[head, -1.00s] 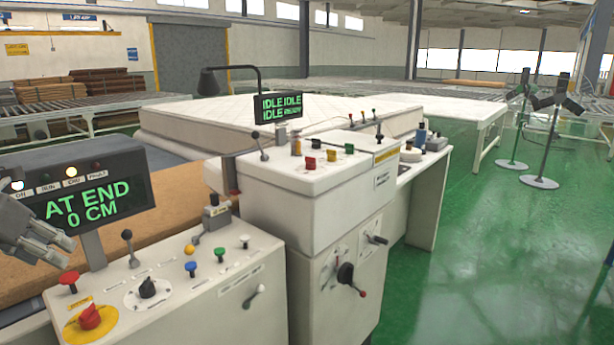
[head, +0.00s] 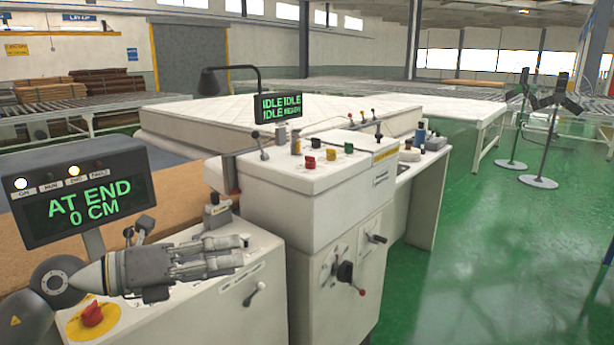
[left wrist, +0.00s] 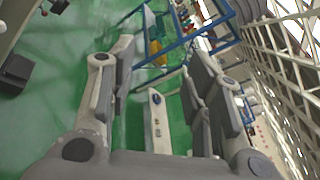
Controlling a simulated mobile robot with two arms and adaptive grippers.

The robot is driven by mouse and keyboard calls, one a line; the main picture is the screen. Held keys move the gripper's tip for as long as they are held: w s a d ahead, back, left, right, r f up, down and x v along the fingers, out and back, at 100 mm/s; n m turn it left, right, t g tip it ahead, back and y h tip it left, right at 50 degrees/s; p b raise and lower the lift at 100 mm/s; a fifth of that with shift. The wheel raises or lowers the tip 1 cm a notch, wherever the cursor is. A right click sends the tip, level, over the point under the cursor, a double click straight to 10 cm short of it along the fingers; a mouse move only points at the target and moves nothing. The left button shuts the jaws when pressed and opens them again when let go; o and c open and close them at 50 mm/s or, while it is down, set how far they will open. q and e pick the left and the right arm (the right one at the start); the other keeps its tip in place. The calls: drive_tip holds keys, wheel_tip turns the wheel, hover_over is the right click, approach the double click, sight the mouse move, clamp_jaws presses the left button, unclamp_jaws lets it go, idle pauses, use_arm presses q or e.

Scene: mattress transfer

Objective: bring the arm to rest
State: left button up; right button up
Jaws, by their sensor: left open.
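My left gripper (head: 238,252) reaches in from the left over the front white control panel (head: 222,299) in the head view. It points right, is open and holds nothing. Its body hides most of the panel's knobs and buttons. My right gripper is not in view.
A display (head: 80,200) reading "AT END 0 CM" stands just behind my left arm. A red knob (head: 92,314) on yellow sits below the arm. A taller white console (head: 320,210) stands right of it. A mattress (head: 210,118) lies behind. Green floor (head: 480,260) is open at right.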

use_arm(q)
drive_tip(key=s+a+f+n+t+y, duration=0.2)
drive_tip(key=a+f+n+y, duration=0.4)
drive_tip(key=n, duration=0.5)
drive_tip(key=s+a+f+n+t+y, duration=0.1)
drive_tip(key=f+n+t+y, duration=0.3)
drive_tip(key=f+n, duration=0.55)
drive_tip(key=s+a+f+n+t+y, duration=0.15)
drive_tip(key=a+f+n+y, duration=0.35)
drive_tip(key=n, duration=0.8)
drive_tip(key=s+d+f+n+g, duration=0.25)
drive_tip(key=s+f+g, duration=0.45)
drive_tip(key=s, duration=0.4)
drive_tip(key=s+d+f+n+g, duration=0.1)
drive_tip(key=s+d+f+g, duration=0.25)
drive_tip(key=s+f, duration=0.75)
drive_tip(key=s+f+g+p, duration=0.3)
drive_tip(key=f, duration=2.1)
drive_tip(key=s+a+f, duration=0.1)
drive_tip(key=s+f, duration=0.5)
drive_tip(key=s, duration=0.2)
drive_tip(key=s+a+f+p, duration=0.1)
drive_tip(key=s+a+f, duration=0.1)
drive_tip(key=s+f, duration=0.5)
drive_tip(key=shift+s+a+g, duration=0.3)
drive_tip(key=shift+s+g, duration=0.1)
drive_tip(key=shift+s, duration=0.45)
